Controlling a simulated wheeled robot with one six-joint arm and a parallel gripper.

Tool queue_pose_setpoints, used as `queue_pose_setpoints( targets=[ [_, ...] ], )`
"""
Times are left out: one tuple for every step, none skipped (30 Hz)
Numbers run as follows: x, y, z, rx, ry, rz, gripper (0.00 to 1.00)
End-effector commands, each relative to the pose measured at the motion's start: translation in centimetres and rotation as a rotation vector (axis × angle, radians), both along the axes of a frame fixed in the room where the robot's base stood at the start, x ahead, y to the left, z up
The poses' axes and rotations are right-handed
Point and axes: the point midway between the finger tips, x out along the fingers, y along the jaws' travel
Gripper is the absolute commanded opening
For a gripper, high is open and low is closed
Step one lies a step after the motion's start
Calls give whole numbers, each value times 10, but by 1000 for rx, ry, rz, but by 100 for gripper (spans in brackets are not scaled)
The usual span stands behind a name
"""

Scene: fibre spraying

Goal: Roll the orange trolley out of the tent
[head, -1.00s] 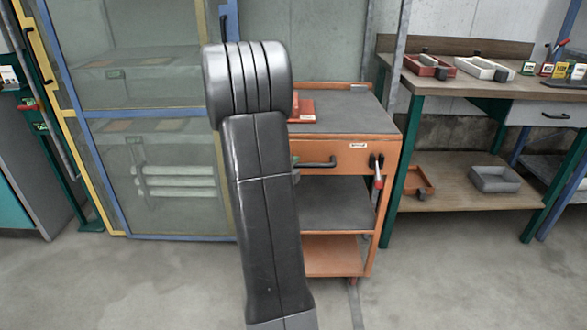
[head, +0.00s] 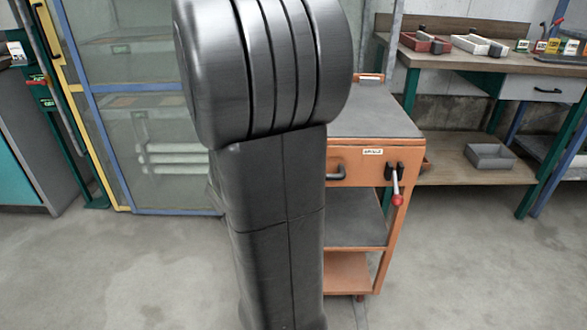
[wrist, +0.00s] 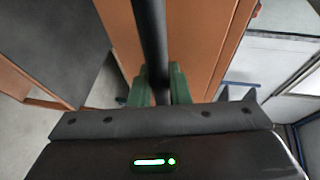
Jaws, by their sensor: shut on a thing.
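The gripper is hidden behind my arm in the head view. I cannot make out a fabric tent; a glazed enclosure (head: 145,102) with blue and yellow framing stands behind on the left.
A workbench (head: 450,60) with green legs stands at the back right, holding trays and small items; a grey bin (head: 491,156) sits on its lower shelf. A metal post rises behind the trolley. The concrete floor (head: 470,270) in front is clear.

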Motion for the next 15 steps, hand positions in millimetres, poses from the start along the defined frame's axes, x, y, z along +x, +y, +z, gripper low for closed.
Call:
queue_pose_setpoints(
  targets=[
    [-5,1,-1,1,1,3,0],
    [-8,1,-1,1,2,3,0],
    [-11,1,-1,1,2,3,0],
    [-13,1,-1,1,2,2,0],
    [-14,0,-1,1,2,1,0],
    [-16,0,-1,1,2,1,0],
    [-17,0,-1,1,2,1,0],
    [-18,0,-1,1,2,1,0],
    [-18,0,-1,0,2,0,0],
    [-19,0,-1,0,2,0,0],
    [-19,0,-1,0,2,0,0],
    [-19,0,-1,0,2,0,0],
    [-19,0,-1,0,2,0,0],
    [-19,0,-1,0,2,0,0],
    [-19,0,-1,0,2,0,0]
  ],
)
